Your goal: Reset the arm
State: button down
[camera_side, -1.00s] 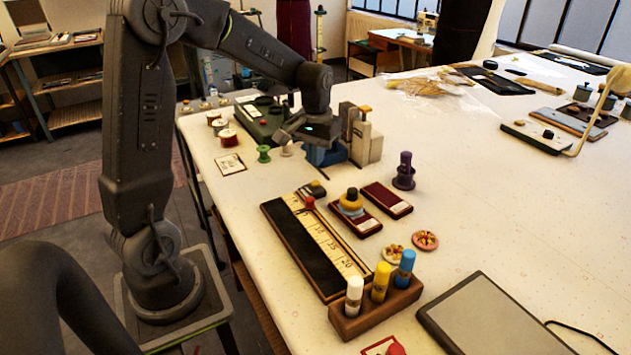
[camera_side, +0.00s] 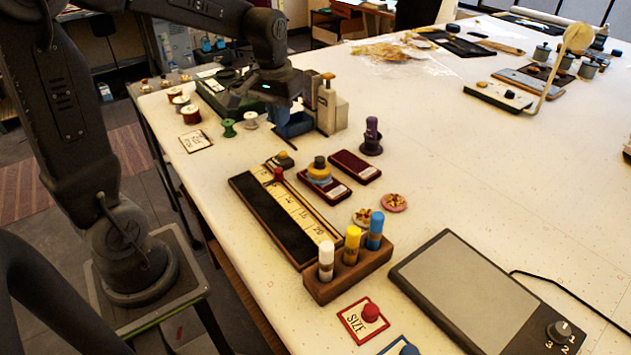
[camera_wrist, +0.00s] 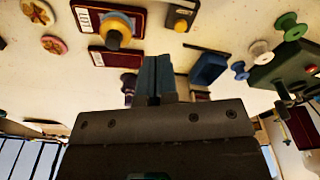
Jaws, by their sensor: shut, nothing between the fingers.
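My gripper (camera_wrist: 156,80) shows in the wrist view with its two blue fingers pressed together and nothing between them. In the side view my gripper is high at the back left of the table, in front of the grey and beige device (camera_side: 331,108); its fingertips are hard to tell apart from the blue part there. It is clear of the ruler board and the chalk holder. My arm reaches in from the left over the table edge.
A wooden block (camera_side: 348,272) holds white, yellow and blue sticks. A long ruler board (camera_side: 262,215), maroon plates (camera_side: 354,167), a purple post (camera_side: 372,137), spools (camera_side: 190,114) and a grey tablet (camera_side: 470,290) lie around. The table's right middle is clear.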

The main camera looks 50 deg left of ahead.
jog(key=s+d+r+m+t, duration=0.3)
jog(key=s+d+m+t, duration=0.1)
jog(key=s+d, duration=0.7)
jog(key=s, duration=0.3)
jog(key=shift+d+r+m, duration=0.35)
jog(key=shift+r+m, duration=0.05)
jog(key=shift+s, duration=0.1)
